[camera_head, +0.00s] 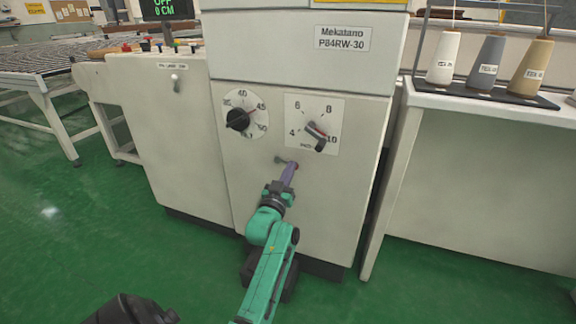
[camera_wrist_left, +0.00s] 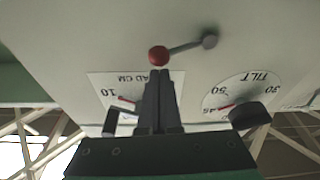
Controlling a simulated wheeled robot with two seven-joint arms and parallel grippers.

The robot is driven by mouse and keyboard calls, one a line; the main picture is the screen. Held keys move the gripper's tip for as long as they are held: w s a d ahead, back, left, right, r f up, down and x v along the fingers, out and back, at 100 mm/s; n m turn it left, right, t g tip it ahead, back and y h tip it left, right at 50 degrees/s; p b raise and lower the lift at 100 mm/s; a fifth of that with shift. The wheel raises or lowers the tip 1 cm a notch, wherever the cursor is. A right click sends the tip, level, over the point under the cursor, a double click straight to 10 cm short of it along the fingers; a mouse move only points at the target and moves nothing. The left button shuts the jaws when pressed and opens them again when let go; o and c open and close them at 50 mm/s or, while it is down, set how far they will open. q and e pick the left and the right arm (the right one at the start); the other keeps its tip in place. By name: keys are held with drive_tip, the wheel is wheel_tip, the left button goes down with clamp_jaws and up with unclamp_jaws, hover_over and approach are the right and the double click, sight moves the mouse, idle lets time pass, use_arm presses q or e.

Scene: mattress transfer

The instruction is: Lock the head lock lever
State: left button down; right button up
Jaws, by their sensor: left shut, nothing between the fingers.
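The head lock lever (camera_head: 285,161) is on the machine's front panel, below the two dials. It is a short grey arm, lying nearly level, with its pivot at the left and a red knob at the right end. In the left wrist view, which is upside down, the lever arm (camera_wrist_left: 183,48) and red knob (camera_wrist_left: 158,55) show clearly. My left gripper (camera_head: 290,169) is shut and empty. Its fingertips (camera_wrist_left: 160,72) are right at the red knob, beneath it in the head view; I cannot tell whether they touch it. My right gripper is out of view.
Above the lever are the tilt dial (camera_head: 239,120) with a black knob and the head dial (camera_head: 316,139) with a dark handle. A small lever (camera_head: 175,79) is on the left panel. A table (camera_head: 480,103) with thread cones stands at right. Green floor is open at left.

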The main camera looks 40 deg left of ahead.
use_arm(q)
wheel_tip(320, 180, down, 7)
drive_tip(key=a+m+h, duration=0.1)
drive_tip(key=m+h, duration=0.3)
drive_tip(key=m, duration=1)
drive_tip(key=shift+s+a, duration=0.25)
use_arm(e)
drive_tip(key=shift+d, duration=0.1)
